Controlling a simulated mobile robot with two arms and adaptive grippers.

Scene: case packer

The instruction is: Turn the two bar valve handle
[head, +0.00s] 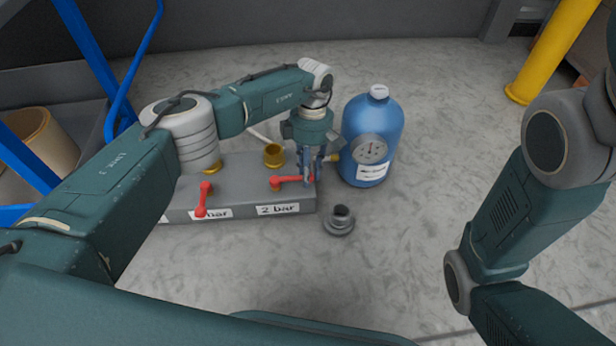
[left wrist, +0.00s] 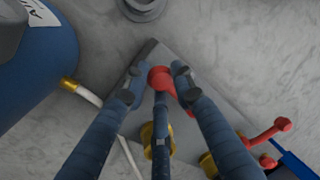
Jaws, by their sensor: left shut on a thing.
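The red 2 bar valve handle (head: 284,181) sits on the grey manifold block (head: 240,205), above a white "2 bar" label (head: 278,209). It points right along the block. My left gripper (head: 309,178) comes down from above at the handle's right end. In the left wrist view, the fingers of my left gripper (left wrist: 155,88) are around the handle's round red knob (left wrist: 161,77), shut on it. The fingers partly hide the handle bar. My right arm shows at the right, but its gripper is out of view.
A second red handle (head: 203,198) to the left points toward the front and partly covers its label. A blue tank (head: 374,125) with a gauge stands just right of the gripper. A grey ring fitting (head: 340,220) lies on the floor. The floor in front is clear.

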